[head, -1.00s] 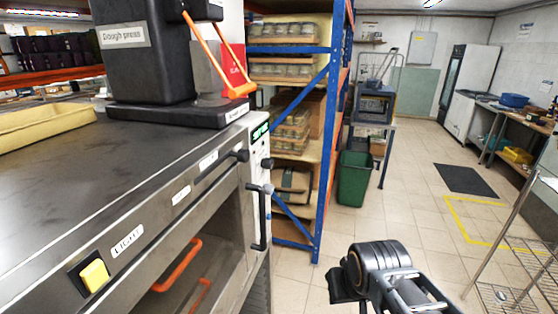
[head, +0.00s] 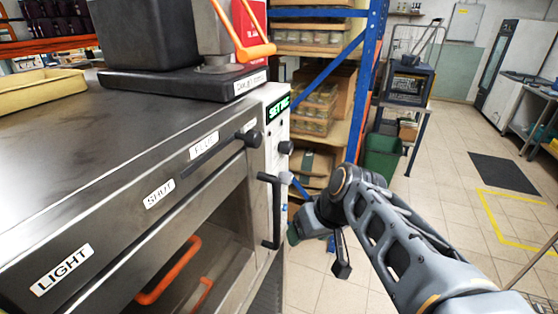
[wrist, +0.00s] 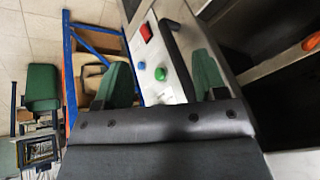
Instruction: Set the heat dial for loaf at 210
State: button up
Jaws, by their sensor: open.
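The oven (head: 130,190) fills the left of the head view. Its narrow pale control panel (head: 277,135) faces right, with a green lit display (head: 278,107) whose text I cannot read fully. A black knob (head: 286,147) sticks out below the display; its setting and any scale marks are not readable. My gripper (head: 298,226) is just right of the panel's lower part, beside the black door handle. In the wrist view the open, empty green fingers (wrist: 162,80) frame the panel, which shows a red part (wrist: 146,32), a blue button (wrist: 141,66) and a green button (wrist: 160,74).
The black door handle (head: 268,210) stands out close to my gripper. A dough press (head: 170,50) and a yellow tray (head: 40,85) sit on the oven top. Blue-framed shelving (head: 365,85) and a green bin (head: 382,157) stand behind. The floor at right is open.

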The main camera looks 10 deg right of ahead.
jog(key=w+d+r+n+t+y+b, duration=0.2)
jog(key=w+d+n+t+y+b, duration=0.15)
jog(key=w+y+b, duration=0.35)
jog(key=n+t+y+b, duration=0.3)
jog(key=n+t+y, duration=0.1)
jog(key=n, duration=0.3)
send_near(292, 149)
jog(key=shift+g, duration=0.25)
jog(key=x, duration=0.3)
jog(key=p+x, duration=0.1)
jog(key=x, duration=0.3)
jog(key=p+x, duration=0.1)
jog(key=x, duration=0.2)
jog(key=shift+w+a+r, duration=0.1)
jog(key=shift+a+r, duration=0.15)
jog(key=shift+r, duration=0.1)
jog(key=c, duration=0.9)
